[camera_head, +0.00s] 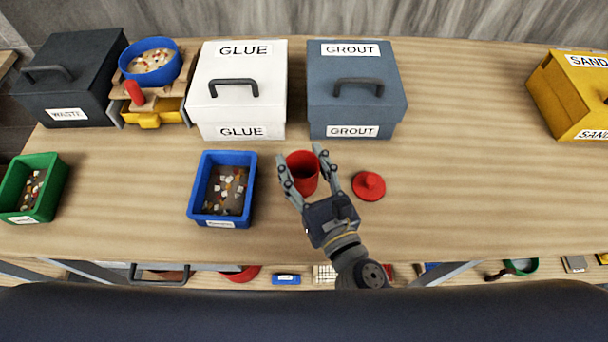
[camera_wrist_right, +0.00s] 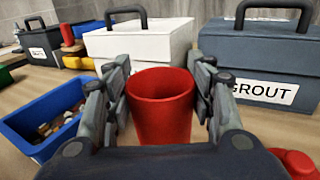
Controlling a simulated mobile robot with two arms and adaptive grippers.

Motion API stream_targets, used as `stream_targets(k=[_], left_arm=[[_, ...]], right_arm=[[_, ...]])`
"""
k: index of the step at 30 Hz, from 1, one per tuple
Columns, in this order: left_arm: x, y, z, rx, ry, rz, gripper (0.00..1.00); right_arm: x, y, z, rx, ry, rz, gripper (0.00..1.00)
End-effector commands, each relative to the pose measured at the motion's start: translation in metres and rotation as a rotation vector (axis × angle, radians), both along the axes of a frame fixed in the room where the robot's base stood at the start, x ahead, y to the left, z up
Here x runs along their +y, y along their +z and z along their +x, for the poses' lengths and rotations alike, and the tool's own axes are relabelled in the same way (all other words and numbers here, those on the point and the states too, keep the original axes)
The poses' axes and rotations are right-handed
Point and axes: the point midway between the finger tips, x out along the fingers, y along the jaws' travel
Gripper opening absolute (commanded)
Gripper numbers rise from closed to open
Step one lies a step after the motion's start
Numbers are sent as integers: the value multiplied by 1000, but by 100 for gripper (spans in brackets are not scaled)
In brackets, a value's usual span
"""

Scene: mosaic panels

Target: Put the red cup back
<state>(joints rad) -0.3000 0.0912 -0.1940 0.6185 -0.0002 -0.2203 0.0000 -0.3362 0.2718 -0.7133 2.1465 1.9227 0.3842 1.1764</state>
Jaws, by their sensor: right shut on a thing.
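The red cup (camera_head: 303,172) is upright on the wooden table, in front of the gap between the white GLUE box and the blue-grey GROUT box. My right gripper (camera_head: 308,170) has its fingers on either side of the cup and is shut on it. In the right wrist view the open-topped cup (camera_wrist_right: 161,103) stands between the two fingers (camera_wrist_right: 163,100). A red lid with a knob (camera_head: 369,186) lies on the table to the right of the cup. My left gripper is not in view.
The GLUE box (camera_head: 238,110) and GROUT box (camera_head: 355,105) stand behind. A blue bin (camera_head: 195,187) of tile pieces is left of the cup. A green bin (camera_head: 55,190), black WASTE box (camera_head: 75,85) and yellow SAND box (camera_head: 570,90) stand farther out.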

Motion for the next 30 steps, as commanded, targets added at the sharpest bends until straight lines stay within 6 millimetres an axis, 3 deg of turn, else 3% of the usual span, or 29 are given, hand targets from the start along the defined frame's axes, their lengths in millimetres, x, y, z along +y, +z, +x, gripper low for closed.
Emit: stream_targets(k=[1,5,10,18,19,21,30], left_arm=[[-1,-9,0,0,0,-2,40],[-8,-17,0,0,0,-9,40],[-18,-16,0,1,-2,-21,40],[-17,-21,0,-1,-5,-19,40],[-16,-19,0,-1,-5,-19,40],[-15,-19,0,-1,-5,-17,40],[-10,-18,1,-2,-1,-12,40]], right_arm=[[0,-14,0,2,0,-2,19],[0,-28,0,1,-1,-2,19],[0,-28,0,1,1,-1,19],[0,-33,0,1,0,-1,19],[0,-32,0,1,0,-1,57],[0,-31,0,1,0,-1,70],[0,-31,0,1,0,-1,70]])
